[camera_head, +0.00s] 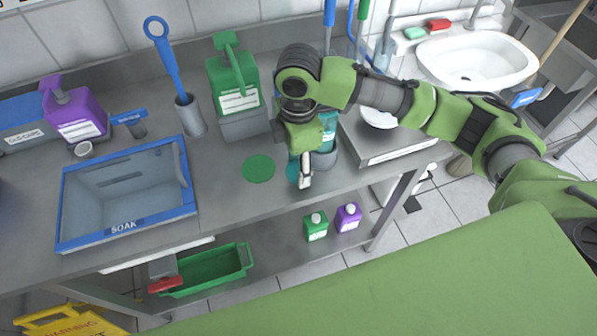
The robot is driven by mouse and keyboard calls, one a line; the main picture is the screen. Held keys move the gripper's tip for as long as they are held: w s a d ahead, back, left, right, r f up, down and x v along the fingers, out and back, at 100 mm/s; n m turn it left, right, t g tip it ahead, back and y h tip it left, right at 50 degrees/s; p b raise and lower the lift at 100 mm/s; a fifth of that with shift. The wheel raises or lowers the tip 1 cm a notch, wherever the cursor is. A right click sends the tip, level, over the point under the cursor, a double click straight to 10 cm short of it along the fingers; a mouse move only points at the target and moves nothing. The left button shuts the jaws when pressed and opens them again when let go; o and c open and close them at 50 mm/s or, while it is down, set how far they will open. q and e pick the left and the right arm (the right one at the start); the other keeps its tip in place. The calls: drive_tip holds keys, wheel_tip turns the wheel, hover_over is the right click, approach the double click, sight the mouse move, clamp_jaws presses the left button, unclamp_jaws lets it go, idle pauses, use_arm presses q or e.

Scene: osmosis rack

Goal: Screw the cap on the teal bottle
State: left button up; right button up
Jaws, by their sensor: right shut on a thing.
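The teal bottle (328,128) stands at the front right part of the steel bench, partly hidden behind my right gripper. A grey holder (325,161) shows around its lower part. My right gripper (305,182) points down just left of and in front of the bottle, low over the bench. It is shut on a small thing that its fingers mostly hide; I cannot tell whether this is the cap. A teal patch (292,171) shows beside the fingers, partly covered. My left gripper is not in view.
A green disc (258,168) lies left of the gripper. A green jug (234,85) stands behind it. A blue-rimmed SOAK tub (125,190) and a purple jug (76,112) are at the left. A scale-like plate (385,140) and a sink (475,60) are at the right.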

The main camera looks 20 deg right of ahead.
drive_tip(key=s+a+r, duration=0.5)
drive_tip(key=s+r, duration=0.5)
drive_tip(key=s, duration=0.3)
drive_tip(key=shift+b, duration=0.4)
drive_tip(key=w+d+f+m, duration=0.2)
drive_tip(key=w+d+m, duration=0.2)
drive_tip(key=d+m, duration=0.6)
drive_tip(key=shift+w+d+f+m, duration=0.2)
drive_tip(key=shift+w+d+m, duration=0.15)
drive_tip(key=shift+m, duration=3.85)
